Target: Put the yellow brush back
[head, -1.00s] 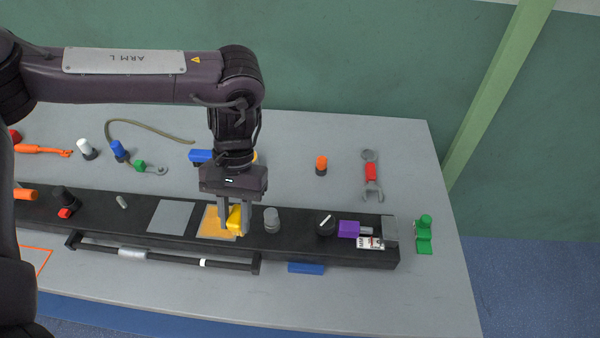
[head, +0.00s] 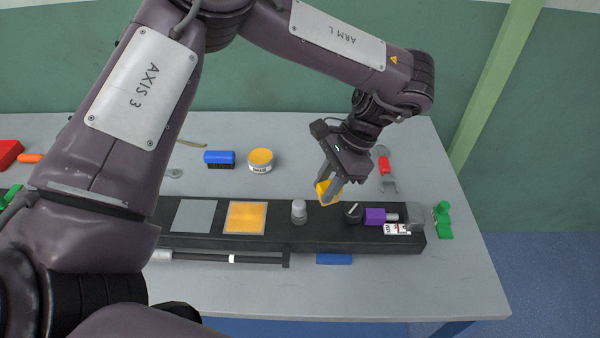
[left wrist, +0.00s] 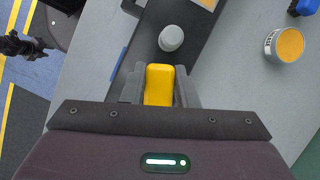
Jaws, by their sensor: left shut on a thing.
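The yellow brush (head: 323,193) is between the fingers of my left gripper (head: 330,190). The fingers are shut on it and hold it tilted, near the back edge of the black beam (head: 270,243), between a grey knob and a black dial. In the left wrist view the yellow brush (left wrist: 158,84) sits between the fingers, below the grey knob. Its underside is hidden. A square orange pad (head: 246,217) and a square grey pad (head: 198,216) lie bare on the beam, left of the gripper. My right gripper cannot be made out.
A blue brush (head: 219,159) and an orange-topped tin (head: 260,160) stand behind the beam. The grey knob (head: 299,211), black dial (head: 353,211) and purple block (head: 376,216) stand on it. A grey-red tool (head: 385,166) lies behind. Green parts (head: 442,219) stand at the right end.

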